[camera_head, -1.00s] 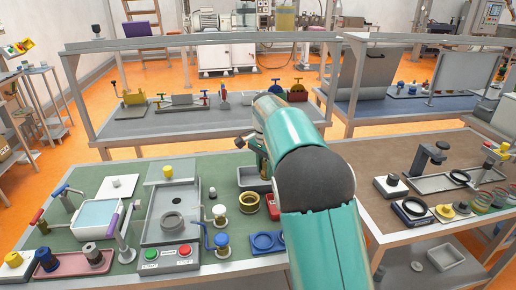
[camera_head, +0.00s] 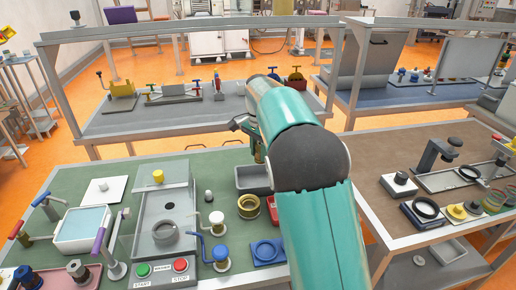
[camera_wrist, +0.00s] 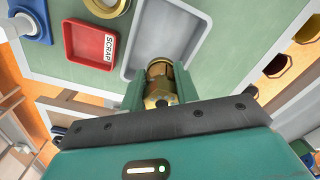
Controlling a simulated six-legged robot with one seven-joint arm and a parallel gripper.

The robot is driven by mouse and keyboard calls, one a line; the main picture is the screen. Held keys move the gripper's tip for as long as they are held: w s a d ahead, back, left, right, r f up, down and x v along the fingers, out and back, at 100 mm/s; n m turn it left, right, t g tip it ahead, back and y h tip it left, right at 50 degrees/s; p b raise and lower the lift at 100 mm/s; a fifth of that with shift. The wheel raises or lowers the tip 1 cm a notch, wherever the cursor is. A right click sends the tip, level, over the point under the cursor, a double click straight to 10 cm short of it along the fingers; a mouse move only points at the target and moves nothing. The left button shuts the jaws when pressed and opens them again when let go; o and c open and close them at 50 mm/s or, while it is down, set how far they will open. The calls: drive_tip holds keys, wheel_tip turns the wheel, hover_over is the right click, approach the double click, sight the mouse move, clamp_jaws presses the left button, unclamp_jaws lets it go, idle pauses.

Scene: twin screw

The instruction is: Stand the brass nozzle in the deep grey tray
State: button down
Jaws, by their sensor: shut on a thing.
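The brass nozzle (camera_wrist: 160,82) is between my gripper's two green fingers (camera_wrist: 162,96) in the wrist view. My gripper is shut on it. The deep grey tray (camera_wrist: 131,66) lies beyond the nozzle in the wrist view, with a bare floor where it shows; the nozzle overlaps its near end in the picture. I cannot tell the height between them. In the head view the grey tray (camera_head: 241,187) is partly behind my arm, and my gripper (camera_head: 250,135) shows only in part above it.
A red scrap tray (camera_wrist: 90,44) lies beside the grey tray. A brass ring (camera_head: 248,206) and a blue holder (camera_head: 265,252) stand nearer on the green bench. A grey fixture with a ring (camera_head: 165,233) is to the left. A brown bench (camera_head: 400,160) adjoins on the right.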

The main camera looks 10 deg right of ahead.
sight(259, 159)
drive_tip(key=shift+f, duration=2.45)
drive_tip(key=shift+f, duration=2.75)
drive_tip(key=shift+c, duration=2.1)
unclamp_jaws()
drive_tip(key=shift+r, duration=3.55)
drive_tip(key=shift+s, duration=0.1)
